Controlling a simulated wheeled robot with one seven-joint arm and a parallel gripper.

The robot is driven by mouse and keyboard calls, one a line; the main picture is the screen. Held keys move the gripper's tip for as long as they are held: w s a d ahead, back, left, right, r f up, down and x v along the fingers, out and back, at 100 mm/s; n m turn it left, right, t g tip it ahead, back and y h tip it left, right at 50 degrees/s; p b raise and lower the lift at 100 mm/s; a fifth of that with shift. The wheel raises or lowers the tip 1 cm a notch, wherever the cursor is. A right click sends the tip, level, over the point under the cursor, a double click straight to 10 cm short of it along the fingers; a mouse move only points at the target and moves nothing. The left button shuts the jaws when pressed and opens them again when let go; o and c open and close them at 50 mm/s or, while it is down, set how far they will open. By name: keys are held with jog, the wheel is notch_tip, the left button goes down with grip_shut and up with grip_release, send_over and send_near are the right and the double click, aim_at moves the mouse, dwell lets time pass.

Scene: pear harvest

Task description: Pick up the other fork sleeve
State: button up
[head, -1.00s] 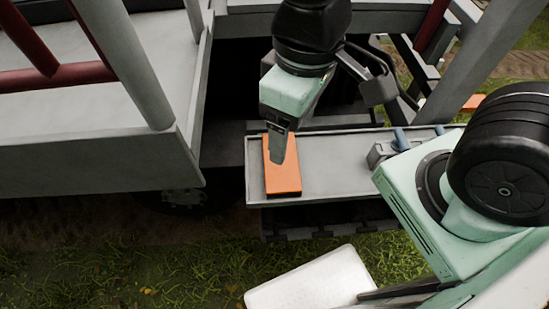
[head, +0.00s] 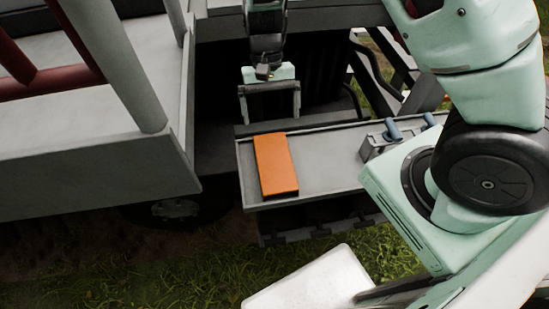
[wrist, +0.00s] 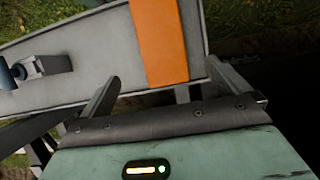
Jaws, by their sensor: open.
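An orange block (head: 276,166), which looks like the fork sleeve, lies flat near the left end of a grey tray (head: 325,172). It also shows in the wrist view (wrist: 160,40), its far end cut off by the top edge. My gripper (head: 270,116) is open and empty, behind the tray's back edge in the head view. Its two fingers stand wide apart and do not touch the orange block. In the wrist view my gripper (wrist: 163,76) faces the tray's edge, with the block lying ahead between the finger lines. No second sleeve is clearly visible.
A grey clamp-like part with blue handles (head: 392,137) sits on the tray to the right of the block; it shows in the wrist view (wrist: 40,68). A grey platform wall (head: 95,185) stands at the left. A white panel (head: 312,280) is at the bottom.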

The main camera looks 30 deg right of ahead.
jog(key=p, duration=0.2)
send_near(274, 160)
jog(key=x, duration=0.5)
jog(key=shift+s+d+f, duration=0.1)
jog(key=shift+p+x, duration=0.9)
jog(key=shift+x, duration=1.75)
jog(key=c, duration=0.9)
